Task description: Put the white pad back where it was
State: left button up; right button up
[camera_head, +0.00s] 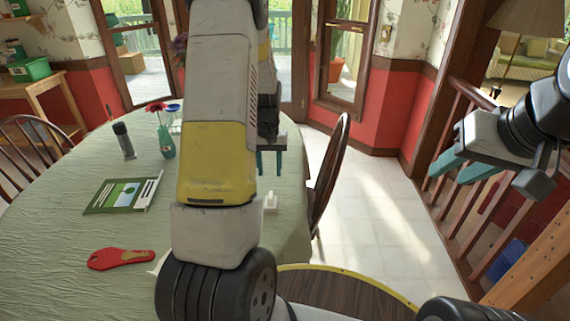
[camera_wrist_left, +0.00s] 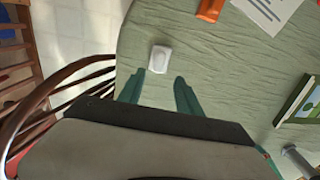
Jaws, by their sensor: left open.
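The white pad (camera_head: 271,202) is a small pale block lying on the green tablecloth near the table's right edge, just right of my left arm. It also shows whole in the left wrist view (camera_wrist_left: 160,59). My left gripper (camera_head: 269,162) has its teal fingers apart, with nothing between them. In the left wrist view the left gripper's fingertips (camera_wrist_left: 160,84) stop short of the pad, one on either side of its line. My right gripper (camera_head: 460,168) is away from the table at the right, over the floor by the railing; its two teal fingers look apart and empty.
A wooden chair (camera_head: 329,175) stands close to the table's right edge. My left arm hides the table's middle.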

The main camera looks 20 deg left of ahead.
pick_arm(q)
jog(key=s+d+r+t, duration=0.2)
jog(key=s+d+r, duration=0.15)
jog(key=r, duration=0.75)
jog(key=s+d+r+m+t+h, duration=0.1)
jog(key=s+d+r+t, duration=0.1)
jog(key=s+d+r, duration=0.2)
jog(key=s+d+r+m+t+h, duration=0.1)
jog(key=s+d+r, duration=0.4)
jog(key=s+r, duration=0.5)
jog(key=s+m+t, duration=0.1)
jog(key=s, duration=0.4)
jog(key=shift+s, duration=0.2)
jog(key=shift+d+r, duration=0.1)
jog(key=shift+c, duration=0.5)
